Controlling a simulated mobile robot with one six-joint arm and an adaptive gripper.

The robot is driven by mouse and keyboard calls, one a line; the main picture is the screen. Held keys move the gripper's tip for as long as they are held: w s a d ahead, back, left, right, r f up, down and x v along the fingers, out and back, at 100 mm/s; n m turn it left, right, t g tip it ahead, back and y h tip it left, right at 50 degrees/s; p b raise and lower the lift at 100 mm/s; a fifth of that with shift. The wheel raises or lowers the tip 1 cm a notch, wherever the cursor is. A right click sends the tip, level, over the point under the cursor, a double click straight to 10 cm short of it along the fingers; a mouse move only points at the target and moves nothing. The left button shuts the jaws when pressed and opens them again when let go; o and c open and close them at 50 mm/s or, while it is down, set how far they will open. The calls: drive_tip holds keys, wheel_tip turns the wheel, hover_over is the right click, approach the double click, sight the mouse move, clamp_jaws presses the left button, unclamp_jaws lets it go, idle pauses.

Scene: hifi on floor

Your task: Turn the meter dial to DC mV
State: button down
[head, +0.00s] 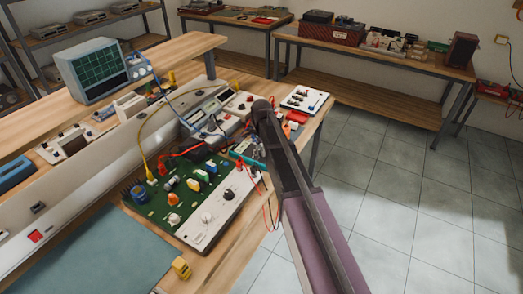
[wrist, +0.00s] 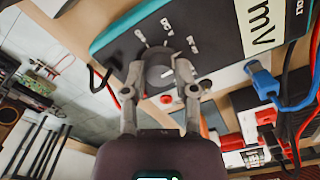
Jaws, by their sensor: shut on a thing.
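The meter (wrist: 215,25) shows in the wrist view as a dark case with a teal edge and a white panel reading "mV" on its right. Its round grey dial (wrist: 158,74) has several small white marks around it, too small to read. My gripper (wrist: 157,66) is shut on the dial, one finger on each side. The fingers hide parts of the dial's rim, and I cannot tell which mark it points to. In the head view my dark arm covers the gripper's fingers and most of the meter.
In the head view a green circuit board (head: 150,203) and a bench instrument (head: 205,108) crowd the bench left of my arm. Tiled floor is clear at right.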

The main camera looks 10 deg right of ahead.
drive_tip(key=shift+m, duration=0.5)
drive_tip(key=shift+c, duration=2)
unclamp_jaws()
drive_tip(key=shift+n, duration=0.6)
